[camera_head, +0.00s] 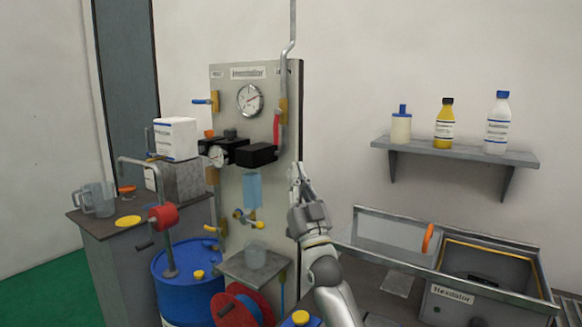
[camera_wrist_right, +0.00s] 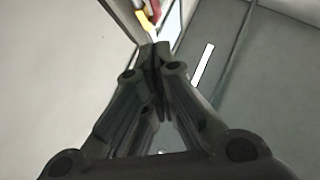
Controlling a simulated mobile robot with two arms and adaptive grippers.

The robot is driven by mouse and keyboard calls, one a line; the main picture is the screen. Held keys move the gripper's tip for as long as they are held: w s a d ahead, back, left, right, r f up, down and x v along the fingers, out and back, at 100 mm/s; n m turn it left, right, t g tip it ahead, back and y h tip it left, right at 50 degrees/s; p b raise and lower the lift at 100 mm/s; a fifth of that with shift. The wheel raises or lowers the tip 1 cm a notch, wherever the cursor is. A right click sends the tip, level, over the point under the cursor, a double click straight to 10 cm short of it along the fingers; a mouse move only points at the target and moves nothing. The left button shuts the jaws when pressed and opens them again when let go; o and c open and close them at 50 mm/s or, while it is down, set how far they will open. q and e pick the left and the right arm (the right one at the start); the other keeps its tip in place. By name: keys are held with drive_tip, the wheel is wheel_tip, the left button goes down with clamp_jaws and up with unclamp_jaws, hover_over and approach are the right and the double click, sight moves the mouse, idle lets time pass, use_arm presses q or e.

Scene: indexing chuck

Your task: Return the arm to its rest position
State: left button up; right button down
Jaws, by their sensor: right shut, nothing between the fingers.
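My right gripper (camera_head: 298,172) is raised in front of the right edge of the grey upright panel in the head view. Its arm comes up from the bottom of the picture. In the right wrist view the fingertips (camera_wrist_right: 155,50) meet and hold nothing. The gripper appears apart from the panel and its fittings, though the exact gap is hard to tell. My left gripper is not in view.
The panel (camera_head: 228,80) carries a gauge, valves and a small shelf with a beaker. A blue drum (camera_head: 190,280) and a side cabinet (camera_head: 110,250) stand left. Right are an open-lidded box (camera_head: 455,300) and a wall shelf (camera_head: 460,152) with bottles.

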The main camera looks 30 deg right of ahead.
drive_tip(key=s+a+f+n+g+y, duration=0.1)
drive_tip(key=s+a+f+g+y, duration=0.25)
drive_tip(key=f, duration=0.85)
drive_tip(key=s+a+f+n+g+y, duration=0.1)
drive_tip(key=s+a+f+n+g, duration=0.15)
drive_tip(key=a+f+g, duration=0.6)
drive_tip(key=s+a+f+n+y, duration=0.1)
drive_tip(key=s+a+f+y, duration=0.2)
drive_tip(key=f, duration=1.1)
drive_tip(key=s+a+f+g+h, duration=0.15)
drive_tip(key=s+f+g, duration=0.25)
drive_tip(key=s, duration=0.6)
drive_tip(key=s+a+f+g, duration=0.25)
drive_tip(key=s+f, duration=0.25)
drive_tip(key=s, duration=0.5)
drive_tip(key=s+a+f+g, duration=0.2)
drive_tip(key=s+f+g, duration=0.25)
drive_tip(key=s, duration=0.55)
wheel_tip(320, 180, down, 24)
drive_tip(key=g, duration=0.1)
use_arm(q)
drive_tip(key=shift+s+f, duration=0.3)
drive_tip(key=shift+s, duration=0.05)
use_arm(e)
drive_tip(key=s+d+f+g, duration=0.1)
drive_tip(key=s+d+f, duration=0.2)
drive_tip(key=s+f, duration=1.4)
drive_tip(key=shift+s+d+f+n+g, duration=0.2)
drive_tip(key=shift+f+n+g, duration=0.15)
drive_tip(key=shift+f, duration=0.25)
